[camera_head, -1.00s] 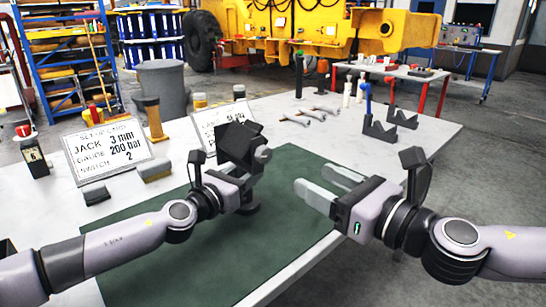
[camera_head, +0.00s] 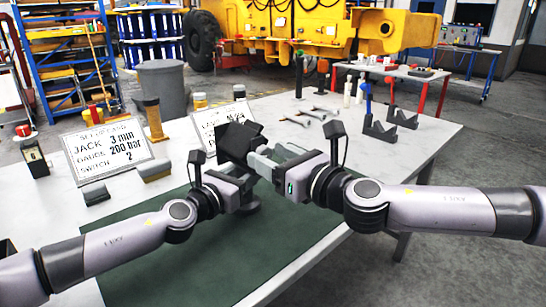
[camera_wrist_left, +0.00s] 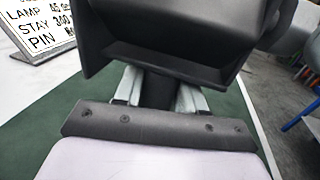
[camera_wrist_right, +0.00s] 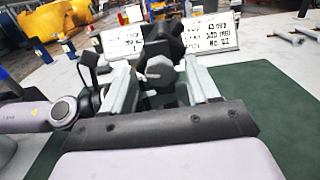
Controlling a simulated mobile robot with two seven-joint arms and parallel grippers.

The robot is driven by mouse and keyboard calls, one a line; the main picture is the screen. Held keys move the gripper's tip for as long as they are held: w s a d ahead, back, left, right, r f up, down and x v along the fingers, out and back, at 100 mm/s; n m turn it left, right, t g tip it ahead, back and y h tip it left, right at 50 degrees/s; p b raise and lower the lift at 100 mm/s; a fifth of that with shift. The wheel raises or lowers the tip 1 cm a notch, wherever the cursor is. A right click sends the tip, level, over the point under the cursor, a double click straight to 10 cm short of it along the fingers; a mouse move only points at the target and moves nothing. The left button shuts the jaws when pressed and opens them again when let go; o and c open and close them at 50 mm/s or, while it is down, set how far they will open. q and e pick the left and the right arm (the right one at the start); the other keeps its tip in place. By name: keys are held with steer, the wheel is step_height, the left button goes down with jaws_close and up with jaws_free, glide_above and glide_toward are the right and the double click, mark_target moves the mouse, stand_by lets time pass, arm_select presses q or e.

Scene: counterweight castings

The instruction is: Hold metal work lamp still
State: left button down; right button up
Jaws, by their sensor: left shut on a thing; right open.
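The dark metal work lamp (camera_head: 238,141) stands on the green mat (camera_head: 165,255), its boxy head tilted. My left gripper (camera_head: 247,184) is shut on the lamp's post below the head. In the left wrist view the lamp head (camera_wrist_left: 165,38) hides much, and the post (camera_wrist_left: 157,90) runs between the fingers. My right gripper (camera_head: 272,160) is open at the lamp's right side. In the right wrist view a grey knob (camera_wrist_right: 160,71) on the lamp shows between its spread fingers; I cannot tell whether they touch.
Sign cards (camera_head: 110,150) and small blocks (camera_head: 154,171) stand at the left and back of the table. Wrenches (camera_head: 318,114), bottles and a dark V-notched stand (camera_head: 379,131) are at the back right. The front of the mat is clear.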

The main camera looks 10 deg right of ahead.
steer(key=c, duration=1.1)
steer(key=shift+o, duration=0.2)
steer(key=shift+m, duration=0.3)
steer(key=m, duration=0.6)
steer(key=shift+w, duration=0.1)
steer(key=m, duration=0.5)
steer(key=shift+d+f+m, duration=0.1)
steer(key=shift+m, duration=0.3)
arm_select(q)
steer(key=shift+a, duration=0.1)
arm_select(e)
steer(key=o, duration=1.1)
steer(key=shift+c, duration=0.2)
